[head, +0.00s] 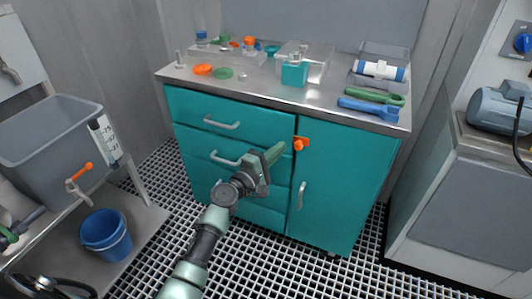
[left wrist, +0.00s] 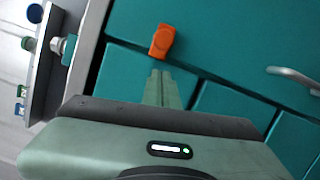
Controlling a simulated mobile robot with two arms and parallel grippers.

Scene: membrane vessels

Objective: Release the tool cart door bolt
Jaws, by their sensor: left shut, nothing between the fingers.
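The teal tool cart has a tall door (head: 345,185) on its right side, with a grey vertical handle (head: 301,195). An orange door bolt (head: 301,143) sits at the door's upper left edge, by the drawers. In the left wrist view the orange bolt (left wrist: 162,40) lies just beyond my fingertips, apart from them. My left gripper (head: 276,150) is shut and empty, in front of the cart just left of the bolt; its closed fingers also show in the left wrist view (left wrist: 163,80). My right gripper is not in view.
The cart's steel top (head: 260,88) carries orange and green discs, a teal block, clear trays and blue and green wrenches (head: 375,105). A blue bucket (head: 106,235) and a grey basin (head: 55,140) stand at left. A bench with a motor (head: 495,112) is at right. Grating floor lies in front.

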